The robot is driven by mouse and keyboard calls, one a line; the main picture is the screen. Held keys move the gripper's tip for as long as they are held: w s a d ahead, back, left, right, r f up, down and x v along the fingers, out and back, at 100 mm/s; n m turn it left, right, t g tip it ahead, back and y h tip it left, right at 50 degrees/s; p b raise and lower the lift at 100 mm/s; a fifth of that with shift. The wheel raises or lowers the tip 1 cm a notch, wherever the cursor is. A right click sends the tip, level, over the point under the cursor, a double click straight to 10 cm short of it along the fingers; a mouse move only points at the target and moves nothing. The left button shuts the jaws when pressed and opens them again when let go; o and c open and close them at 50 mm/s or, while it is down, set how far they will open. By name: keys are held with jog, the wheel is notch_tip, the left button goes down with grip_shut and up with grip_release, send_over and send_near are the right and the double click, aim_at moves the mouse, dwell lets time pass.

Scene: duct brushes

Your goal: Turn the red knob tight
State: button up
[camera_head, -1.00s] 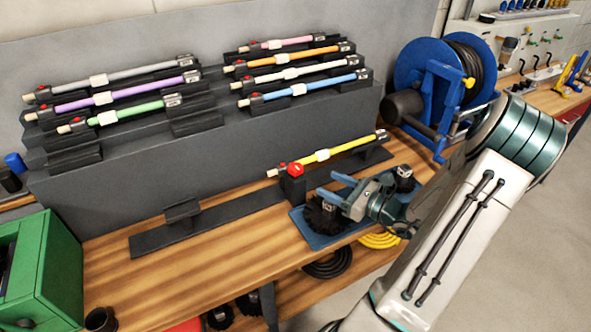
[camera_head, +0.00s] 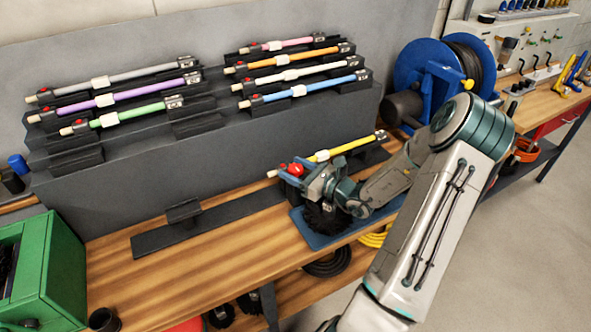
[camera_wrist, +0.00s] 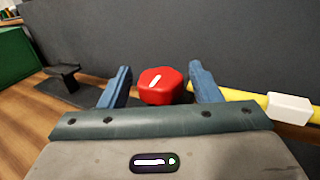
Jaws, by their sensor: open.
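The red knob (camera_wrist: 162,86) shows in the wrist view between my two blue fingers, with a white mark on its top. In the head view the red knob (camera_head: 296,170) is partly covered by my gripper. My gripper (camera_wrist: 160,88) is open, with a finger on each side of the knob and a visible gap to each. In the head view my gripper (camera_head: 288,172) is at the near end of the yellow rod (camera_head: 345,147). The yellow rod (camera_wrist: 232,95) runs off to the right of the knob in the wrist view.
A black brush (camera_head: 325,220) sits on a blue mat (camera_head: 322,238) just below my gripper. A blue hose reel (camera_head: 440,80) stands behind my arm. Several coloured rods lie on the grey stepped rack (camera_head: 215,150). A green box (camera_head: 40,262) is at the left. The wooden bench (camera_head: 190,265) is clear in the middle.

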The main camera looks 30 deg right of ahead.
jog(key=c, duration=0.9)
jog(key=shift+c, duration=0.2)
jog(key=shift+m+t+h, duration=0.3)
jog(key=shift+m+h, duration=0.2)
jog(key=shift+h, duration=0.2)
jog(key=o, duration=0.9)
jog(key=shift+o, duration=0.2)
jog(key=b+v, duration=0.1)
jog(key=v, duration=1.1)
jog(key=shift+s+d+b, duration=0.15)
jog(key=shift+s+b, duration=0.2)
jog(key=shift+s+d, duration=0.2)
jog(key=shift+s, duration=0.35)
